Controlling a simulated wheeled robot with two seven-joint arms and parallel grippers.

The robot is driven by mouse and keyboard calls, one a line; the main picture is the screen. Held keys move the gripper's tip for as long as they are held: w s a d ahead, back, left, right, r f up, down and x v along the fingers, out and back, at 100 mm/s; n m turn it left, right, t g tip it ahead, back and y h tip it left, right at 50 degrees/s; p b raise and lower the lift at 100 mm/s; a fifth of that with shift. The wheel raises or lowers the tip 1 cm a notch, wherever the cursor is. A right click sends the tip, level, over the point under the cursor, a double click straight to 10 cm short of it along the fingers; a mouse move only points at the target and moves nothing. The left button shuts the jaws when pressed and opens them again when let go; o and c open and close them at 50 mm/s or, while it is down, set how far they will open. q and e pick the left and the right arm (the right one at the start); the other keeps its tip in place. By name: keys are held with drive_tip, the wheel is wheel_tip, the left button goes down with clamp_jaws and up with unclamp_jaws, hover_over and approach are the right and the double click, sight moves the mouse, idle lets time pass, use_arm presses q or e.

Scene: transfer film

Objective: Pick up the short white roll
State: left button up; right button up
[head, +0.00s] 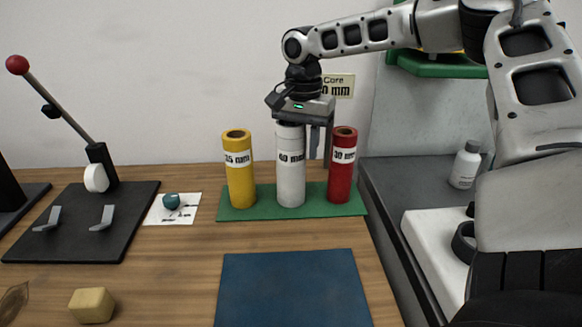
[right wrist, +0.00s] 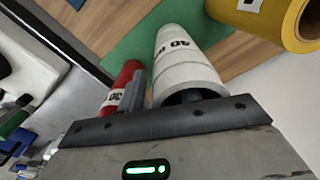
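The white roll (head: 291,175), with a dark-printed label, stands upright on a green mat (head: 238,214) between a yellow roll (head: 239,170) and a red roll (head: 342,165). My right gripper (head: 309,142) is over its top, pointing down, and hides its upper end. A finger hangs between the white and red rolls, with a small gap to the white one. In the right wrist view the white roll (right wrist: 187,65) lies close below the gripper (right wrist: 163,97); a dark part shows at its open core. The other finger's exact place is partly hidden. My left gripper is not in view.
A blue mat (head: 292,288) lies bare in front. On the left are a black lever press (head: 110,235), a small teal object (head: 171,201) on white paper and a yellowish block (head: 91,305). A white bottle (head: 466,165) stands right, on a grey surface.

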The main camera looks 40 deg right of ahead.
sight(303, 157)
drive_tip(key=shift+s+f, duration=0.1)
drive_tip(key=shift+f, duration=1.45)
clamp_jaws()
drive_tip(key=shift+r, duration=0.1)
